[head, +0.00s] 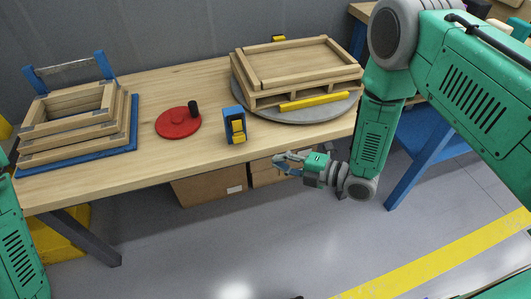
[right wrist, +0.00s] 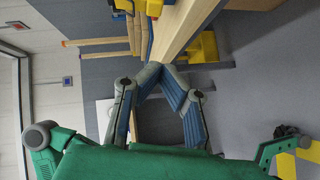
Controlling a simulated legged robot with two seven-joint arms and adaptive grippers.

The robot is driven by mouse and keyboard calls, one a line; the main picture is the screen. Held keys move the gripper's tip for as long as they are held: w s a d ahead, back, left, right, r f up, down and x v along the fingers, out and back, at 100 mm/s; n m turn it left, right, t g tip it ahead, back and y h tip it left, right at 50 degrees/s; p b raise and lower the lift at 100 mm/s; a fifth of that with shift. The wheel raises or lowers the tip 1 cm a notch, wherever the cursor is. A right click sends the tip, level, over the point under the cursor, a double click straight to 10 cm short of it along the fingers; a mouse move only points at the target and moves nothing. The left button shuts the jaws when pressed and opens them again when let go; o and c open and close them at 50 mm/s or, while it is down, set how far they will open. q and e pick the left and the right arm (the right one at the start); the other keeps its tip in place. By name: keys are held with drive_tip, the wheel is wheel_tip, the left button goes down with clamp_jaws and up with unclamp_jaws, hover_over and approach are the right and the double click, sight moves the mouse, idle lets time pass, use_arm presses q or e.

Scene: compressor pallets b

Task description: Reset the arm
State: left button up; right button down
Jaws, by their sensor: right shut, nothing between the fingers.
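My right gripper (head: 282,161) is at the end of the green right arm (head: 372,137), just off the table's front edge and below the tabletop. In the right wrist view its fingers (right wrist: 153,70) meet at the tips and hold nothing. My left arm shows only as a green part (head: 17,235) at the left edge of the head view. The left gripper is out of the picture.
The wooden table (head: 190,87) bears stacked wooden frames on a blue base (head: 130,140), a red disc (head: 175,124), a blue and yellow device (head: 234,125), and a wooden pallet (head: 300,64) on a grey round plate (head: 315,110). Cardboard boxes (head: 208,187) stand below.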

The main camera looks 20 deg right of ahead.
drive_tip(key=s+d+f+m+g+h, duration=0.45)
drive_tip(key=s+f+m+h, duration=0.35)
drive_tip(key=s+m, duration=0.45)
drive_tip(key=s+d+m+g+h, duration=0.2)
drive_tip(key=s+d+m, duration=0.1)
drive_tip(key=s+m, duration=0.3)
drive_tip(key=s+d+m+g+h, duration=0.2)
drive_tip(key=s+m, duration=0.4)
drive_tip(key=s, duration=0.4)
drive_tip(key=shift+d+g, duration=0.65)
drive_tip(key=shift+d, duration=0.1)
drive_tip(key=shift+s, duration=0.1)
